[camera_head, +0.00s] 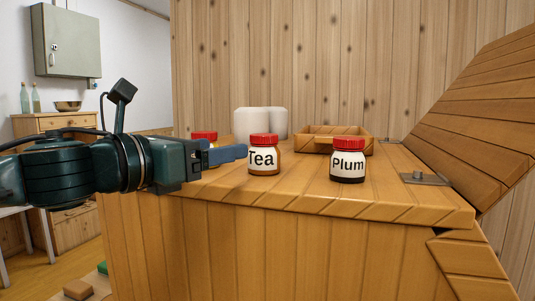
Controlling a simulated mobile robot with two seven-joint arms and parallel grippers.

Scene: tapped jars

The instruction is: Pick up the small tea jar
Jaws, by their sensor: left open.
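The tea jar (263,158) is a small jar with a red lid and a white label reading "Tea". It stands upright on the wooden counter (310,192), near its front edge. My left gripper (243,151) comes in from the left and is open, with its blue fingers pointing right. Its fingertips are right beside the tea jar's left side; I cannot tell whether they touch it. My right gripper is not in view.
A plum jar (348,162) with a red lid stands to the right of the tea jar. Another red-lidded jar (204,135) is mostly hidden behind my left gripper. White cylinders (277,123) and a wooden tray (360,146) stand behind. A slanted wooden panel (470,125) bounds the right.

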